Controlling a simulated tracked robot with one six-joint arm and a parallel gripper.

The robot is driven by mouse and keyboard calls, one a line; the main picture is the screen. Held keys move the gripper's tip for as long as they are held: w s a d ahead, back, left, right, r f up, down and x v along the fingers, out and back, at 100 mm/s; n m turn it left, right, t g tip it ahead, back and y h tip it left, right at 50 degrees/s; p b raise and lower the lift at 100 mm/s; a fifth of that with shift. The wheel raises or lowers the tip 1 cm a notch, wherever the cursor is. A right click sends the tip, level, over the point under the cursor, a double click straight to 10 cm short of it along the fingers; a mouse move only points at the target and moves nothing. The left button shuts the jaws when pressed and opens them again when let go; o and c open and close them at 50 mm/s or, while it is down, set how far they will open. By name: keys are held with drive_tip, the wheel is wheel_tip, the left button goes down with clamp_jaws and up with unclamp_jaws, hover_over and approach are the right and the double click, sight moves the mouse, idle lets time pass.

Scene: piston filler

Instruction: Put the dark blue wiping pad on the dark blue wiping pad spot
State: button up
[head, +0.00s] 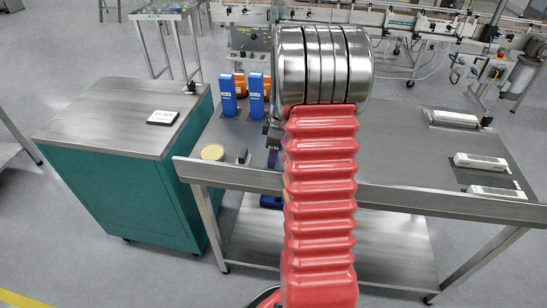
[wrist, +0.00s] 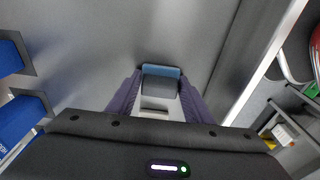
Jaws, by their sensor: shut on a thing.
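My gripper (wrist: 158,88) shows in the wrist view with its two purple fingers on either side of a small block. The block, with a blue far edge and a grey body, looks like the wiping pad (wrist: 160,72). It sits between the fingertips, over or on the grey table top; I cannot tell if it touches. In the head view my red arm hides most of the gripper, and only a bit of it shows left of the arm. I cannot make out the dark blue wiping pad spot in either view.
Two blue boxes (head: 228,95) with orange bins behind stand on the steel table, left of my arm. A yellowish round thing (head: 212,152) and a small dark block (head: 242,156) are near the front edge. White blocks (head: 481,162) lie at right. A teal cabinet (head: 125,165) adjoins on the left.

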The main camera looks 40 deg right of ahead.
drive_tip(key=o, duration=1)
drive_tip(key=shift+f, duration=0.1)
drive_tip(key=r, duration=0.8)
drive_tip(key=s+d+r, duration=0.1)
drive_tip(key=r, duration=0.3)
drive_tip(key=shift+r, duration=0.1)
drive_tip(key=shift+a, duration=0.1)
